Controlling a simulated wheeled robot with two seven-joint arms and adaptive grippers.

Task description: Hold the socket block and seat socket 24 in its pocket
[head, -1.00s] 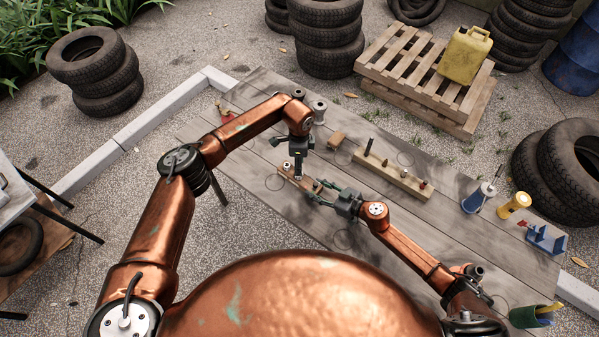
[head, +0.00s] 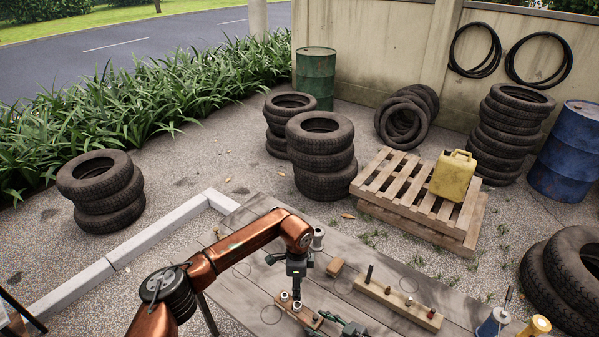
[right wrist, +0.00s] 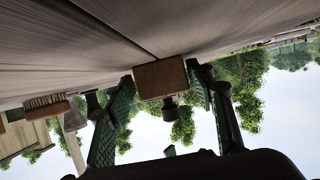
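The socket block (head: 309,318) is a small wooden bar on the table, with metal sockets standing in its top. One pale round socket (head: 284,296) is at its left end and another socket (head: 297,306) is beside it. My left gripper (head: 296,288) points down right over these; whether its fingertips hold a socket is hidden. My right gripper (head: 345,327) reaches the block's right end, partly cut off by the picture edge. In the right wrist view, the block's brown end (right wrist: 160,78) sits between the right gripper's fingers (right wrist: 162,100), with both against its sides. I cannot read any size marks.
A long wooden rail (head: 400,306) with several upright pieces lies to the right. A blue holder (head: 492,322) and a yellow item (head: 535,326) are at the far right.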

